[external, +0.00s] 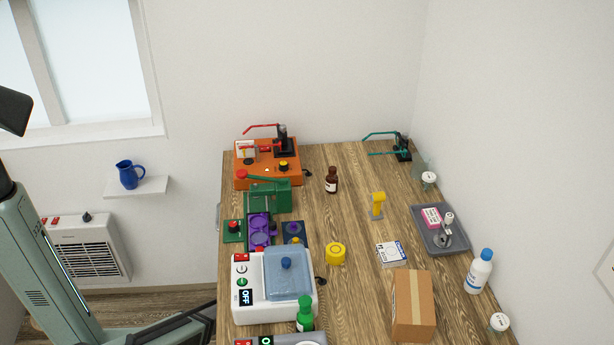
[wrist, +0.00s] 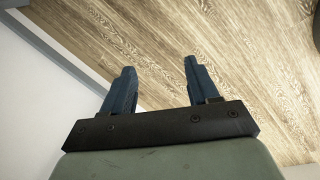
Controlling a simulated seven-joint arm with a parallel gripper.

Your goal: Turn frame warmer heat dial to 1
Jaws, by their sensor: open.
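I cannot tell for sure which device is the frame warmer. A grey device (external: 285,341) with a red button and a small green display is cut off by the bottom edge of the external view; its dial is not readable. Behind it stands a white device (external: 262,307) with a blue lid, buttons and a display that seems to read OFF. An orange device (external: 267,176) with a yellow-topped black knob (external: 283,165) sits at the table's far end. My gripper (wrist: 160,66) is open and empty in the wrist view, over a wood surface; no dial shows between its fingers.
The wooden table (external: 345,290) also holds a green bottle (external: 305,316), a yellow roll (external: 335,254), a cardboard box (external: 412,307), a grey tray (external: 455,246), a white bottle (external: 479,272) and a brown bottle (external: 331,181). A heater (external: 88,247) stands by the left wall.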

